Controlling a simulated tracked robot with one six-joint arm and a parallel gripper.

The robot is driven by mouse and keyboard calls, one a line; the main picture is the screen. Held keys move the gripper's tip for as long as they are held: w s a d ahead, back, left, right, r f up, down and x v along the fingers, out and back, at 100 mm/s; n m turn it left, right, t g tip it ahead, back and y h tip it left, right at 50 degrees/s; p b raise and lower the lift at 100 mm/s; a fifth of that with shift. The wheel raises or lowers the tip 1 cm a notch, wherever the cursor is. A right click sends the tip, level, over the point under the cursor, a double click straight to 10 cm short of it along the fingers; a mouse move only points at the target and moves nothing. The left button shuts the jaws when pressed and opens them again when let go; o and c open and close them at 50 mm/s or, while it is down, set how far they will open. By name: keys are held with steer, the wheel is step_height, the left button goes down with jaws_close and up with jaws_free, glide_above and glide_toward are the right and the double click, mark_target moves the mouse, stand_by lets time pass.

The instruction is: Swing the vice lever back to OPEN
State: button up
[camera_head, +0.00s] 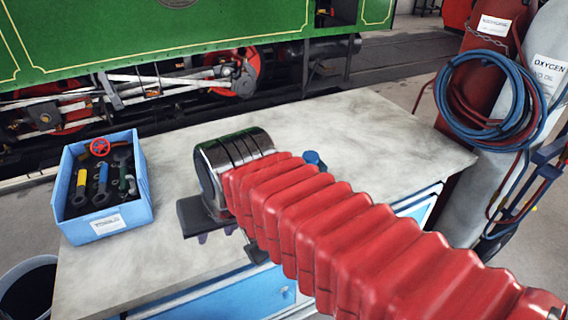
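My arm in its red ribbed sleeve reaches from the lower right over the workbench and ends in a shiny dark grooved cylinder.
A blue bin of tools (134,206) stands on the left of the grey bench (375,135). Gas cylinders (535,95) with coiled blue and red hoses (478,127) stand at the right. The bench's back right is clear.

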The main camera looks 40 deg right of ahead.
steer(key=w+d+r+m, duration=0.2)
steer(key=w+d+m, duration=0.9)
steer(key=d+m, duration=0.25)
steer(key=w+d+f+m, duration=0.1)
steer(key=d+f+m, duration=0.1)
steer(key=d+m, duration=0.5)
steer(key=w+d+f+m, duration=0.2)
steer(key=d+m, duration=0.4)
steer(key=d, duration=0.9)
steer(key=shift+w+d+f+m, duration=0.15)
steer(key=shift+d+f+m, duration=0.1)
steer(key=shift+f+m, duration=0.15)
steer(key=shift+f, duration=0.15)
steer(key=x, duration=1.3)
steer(key=shift+a+f, duration=0.1)
steer(key=shift+f, duration=0.25)
